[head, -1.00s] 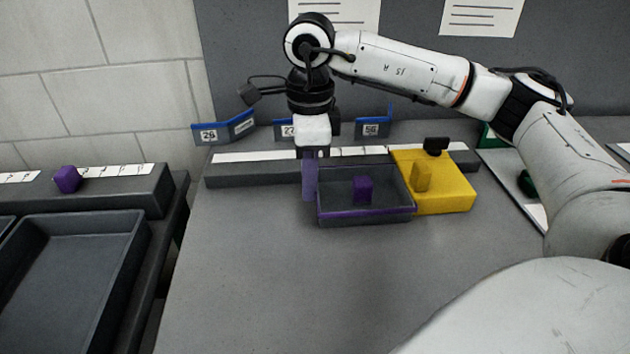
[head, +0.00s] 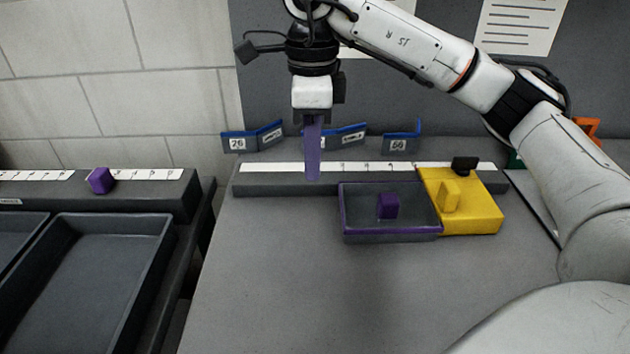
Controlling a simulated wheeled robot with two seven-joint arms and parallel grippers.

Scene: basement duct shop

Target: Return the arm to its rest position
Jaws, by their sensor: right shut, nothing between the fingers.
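My right arm comes in from the right side of the head view and reaches across the back of the grey table (head: 300,270). Its gripper (head: 313,176) points straight down with its purple fingers together and nothing between them. The gripper hangs in front of the white-labelled strip, left of the grey tray with a purple rim (head: 392,237), and apart from it. A purple block (head: 388,206) stands inside that tray. My left gripper is not in view.
A yellow block-like fixture (head: 480,214) with a black piece adjoins the tray on the right. Blue numbered holders (head: 253,138) stand behind a dark labelled rail (head: 270,181). On the left side table are a purple cube (head: 100,180) and an empty dark tray (head: 85,290). The front table area is clear.

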